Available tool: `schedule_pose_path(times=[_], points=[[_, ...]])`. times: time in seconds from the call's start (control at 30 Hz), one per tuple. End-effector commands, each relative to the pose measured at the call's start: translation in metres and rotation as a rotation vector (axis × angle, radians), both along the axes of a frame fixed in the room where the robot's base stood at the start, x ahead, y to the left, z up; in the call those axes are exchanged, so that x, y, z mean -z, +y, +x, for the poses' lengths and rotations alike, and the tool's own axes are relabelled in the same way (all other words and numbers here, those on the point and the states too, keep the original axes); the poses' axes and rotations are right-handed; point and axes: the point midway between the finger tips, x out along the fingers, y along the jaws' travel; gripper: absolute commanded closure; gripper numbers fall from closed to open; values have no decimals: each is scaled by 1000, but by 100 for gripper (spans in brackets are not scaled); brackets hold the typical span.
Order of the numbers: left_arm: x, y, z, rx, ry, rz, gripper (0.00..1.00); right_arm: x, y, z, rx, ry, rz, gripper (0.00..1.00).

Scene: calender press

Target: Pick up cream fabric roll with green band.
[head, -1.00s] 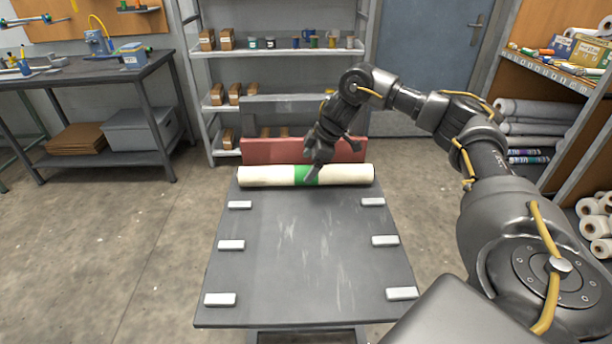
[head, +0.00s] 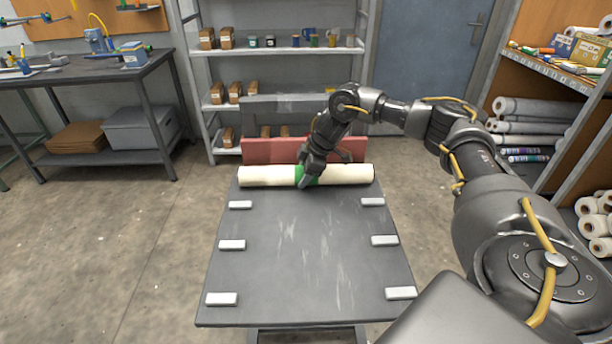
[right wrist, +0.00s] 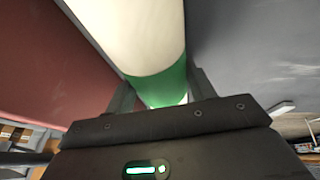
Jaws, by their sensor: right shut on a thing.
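The cream fabric roll (head: 345,174) lies crosswise at the far end of the grey table, in front of a red panel. Its green band (head: 312,181) is at the middle, partly hidden by my right gripper (head: 307,179). My right gripper is shut on the roll at the band, reaching down from above. In the right wrist view the roll (right wrist: 138,38) runs between the two fingers, with the green band (right wrist: 160,84) between them. The roll appears to rest on the table still. My left gripper is not in view.
The grey table (head: 310,255) carries several white blocks along its left and right edges; its middle is clear. The red panel (head: 270,151) stands just behind the roll. Shelves (head: 280,52) stand at the back, and a rack with rolls (head: 540,108) is at the right.

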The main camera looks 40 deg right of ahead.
Motion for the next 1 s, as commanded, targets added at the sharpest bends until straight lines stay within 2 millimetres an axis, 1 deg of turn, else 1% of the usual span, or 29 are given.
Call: schedule_pose_path(times=[0.03,0.13,0.23,0.43,0.57,0.73,0.77,0.87,1.0], points=[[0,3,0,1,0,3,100,0,0,0,0,0,0,68],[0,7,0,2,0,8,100,0,0,0,0,-1,-1,81],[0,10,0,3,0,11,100,-1,0,1,0,-3,1,81],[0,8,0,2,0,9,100,-4,0,1,0,-3,1,81],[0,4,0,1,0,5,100,-12,0,2,1,-5,1,81],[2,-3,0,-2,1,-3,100,-36,1,0,-1,-8,1,81],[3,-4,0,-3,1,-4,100,-40,3,-5,-3,-6,1,81],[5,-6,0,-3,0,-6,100,-59,8,-21,-4,-8,1,81],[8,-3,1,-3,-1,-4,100,-89,15,-44,-5,-8,-1,81]])
